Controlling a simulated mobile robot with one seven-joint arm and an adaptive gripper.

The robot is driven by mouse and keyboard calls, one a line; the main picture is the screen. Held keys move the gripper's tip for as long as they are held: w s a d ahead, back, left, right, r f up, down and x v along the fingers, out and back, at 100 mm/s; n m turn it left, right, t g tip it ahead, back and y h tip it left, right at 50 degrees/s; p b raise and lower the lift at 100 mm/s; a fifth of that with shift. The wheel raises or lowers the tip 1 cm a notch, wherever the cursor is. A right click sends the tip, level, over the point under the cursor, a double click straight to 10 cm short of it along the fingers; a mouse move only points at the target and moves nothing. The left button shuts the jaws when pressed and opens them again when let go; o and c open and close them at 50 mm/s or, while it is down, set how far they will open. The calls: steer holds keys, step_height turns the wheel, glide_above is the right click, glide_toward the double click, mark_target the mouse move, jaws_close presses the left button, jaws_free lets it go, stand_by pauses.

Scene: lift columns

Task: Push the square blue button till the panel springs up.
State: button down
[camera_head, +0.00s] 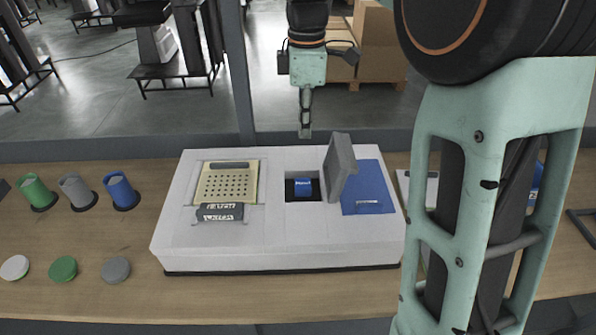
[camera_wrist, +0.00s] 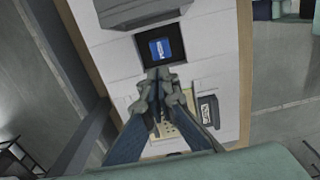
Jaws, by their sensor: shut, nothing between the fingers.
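The square blue button (camera_head: 302,187) sits in a dark square recess near the middle of a white housing (camera_head: 250,250). It also shows in the wrist view (camera_wrist: 161,49), just beyond my fingertips. A thick grey flap (camera_head: 341,166) stands tilted up at the right edge of the recess; part of it shows in the wrist view (camera_wrist: 140,8). A flat blue panel (camera_head: 371,182) lies to its right. My gripper (camera_head: 305,132) is shut and empty, pointing down above the housing's back edge, apart from the button. Its fingertips also show in the wrist view (camera_wrist: 160,76).
A beige perforated plate (camera_head: 228,184) lies in the left bay, with a dark labelled block (camera_head: 220,212) before it. Green, grey and blue cups (camera_head: 121,190) and several round discs (camera_head: 64,268) stand on the wooden table's left. My arm hides part of the right side.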

mark_target(304, 183)
step_height(304, 183, down, 14)
steer(key=shift+p, duration=0.35)
stand_by(0.5)
